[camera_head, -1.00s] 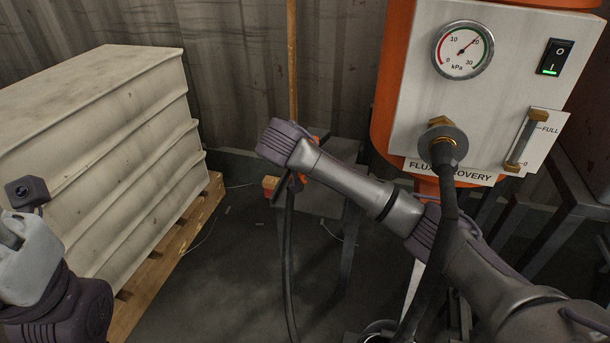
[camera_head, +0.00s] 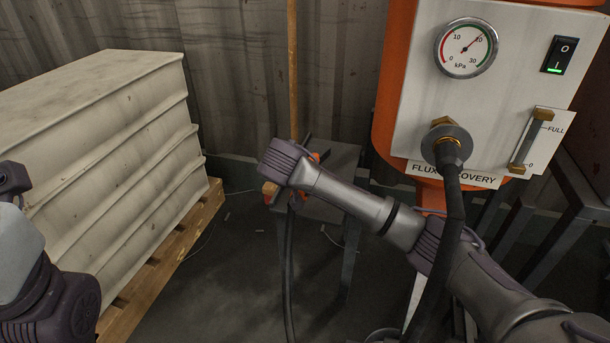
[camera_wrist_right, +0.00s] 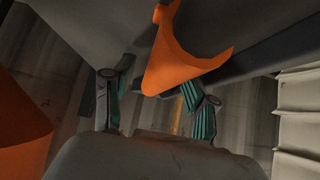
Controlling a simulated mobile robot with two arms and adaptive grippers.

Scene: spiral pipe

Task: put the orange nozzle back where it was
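The orange nozzle (camera_wrist_right: 180,55) shows in the right wrist view in front of the fingers of my right gripper (camera_wrist_right: 155,98). The fingers are spread with a gap between their teal pads. I cannot tell whether either pad touches the nozzle. In the head view my right wrist hides most of the nozzle; orange parts show at its left edge (camera_head: 270,196), over a small grey stand (camera_head: 340,165). A black hose (camera_head: 288,270) hangs down from there. My left arm is at the left edge, its fingers out of frame.
A white ribbed crate (camera_head: 100,150) on a wooden pallet (camera_head: 170,262) stands at left. An orange tank with a white gauge panel (camera_head: 505,100) and a thick hose (camera_head: 452,210) stands at right. A wooden pole (camera_head: 292,70) rises behind the stand.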

